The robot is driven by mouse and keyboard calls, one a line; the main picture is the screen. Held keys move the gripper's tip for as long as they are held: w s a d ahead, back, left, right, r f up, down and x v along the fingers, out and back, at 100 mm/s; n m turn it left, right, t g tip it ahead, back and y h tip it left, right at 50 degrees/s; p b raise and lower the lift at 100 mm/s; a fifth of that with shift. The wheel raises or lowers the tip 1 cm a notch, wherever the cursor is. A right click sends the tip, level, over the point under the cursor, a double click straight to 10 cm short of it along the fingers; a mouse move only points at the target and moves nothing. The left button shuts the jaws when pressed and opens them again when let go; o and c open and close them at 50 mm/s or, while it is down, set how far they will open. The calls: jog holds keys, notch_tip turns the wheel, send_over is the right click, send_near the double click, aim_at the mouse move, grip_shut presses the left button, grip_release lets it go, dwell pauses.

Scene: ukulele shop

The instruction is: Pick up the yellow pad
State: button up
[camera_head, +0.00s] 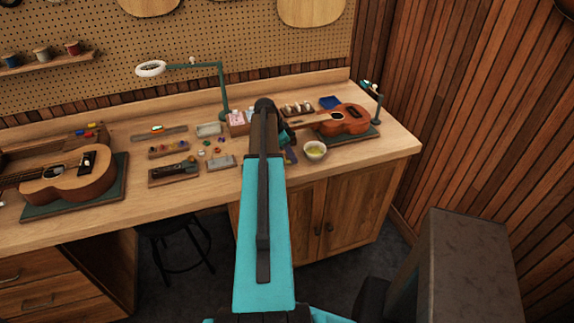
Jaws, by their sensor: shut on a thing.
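My arm reaches over the workbench, and my gripper (287,136) is at its far end, mostly hidden by the dark wrist links. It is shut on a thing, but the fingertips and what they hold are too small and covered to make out. A white bowl (315,147) with something yellow-green in it stands just to the right and nearer. I cannot tell whether that is a pad. No separate yellow pad shows clearly; the arm covers part of the bench.
A ukulele (343,119) lies on a green mat behind the bowl, with a blue cloth (330,102) beyond it. Small trays and parts (190,150) crowd the left. A lamp (222,90) stands behind, and another ukulele (70,180) lies far left. The bench's right front corner is clear.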

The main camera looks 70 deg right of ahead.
jog(key=shift+r, duration=0.15)
jog(key=shift+r+b, duration=1.1)
jog(key=shift+r, duration=0.25)
jog(key=shift+a+r, duration=0.15)
jog(key=shift+a, duration=0.1)
jog(key=s+a+r+b, duration=0.1)
jog(key=a+b, duration=0.4)
jog(key=a, duration=1)
jog(key=shift+s+a+r+b, duration=0.2)
jog(key=shift+s+r+b, duration=0.1)
jog(key=shift+s+b, duration=0.1)
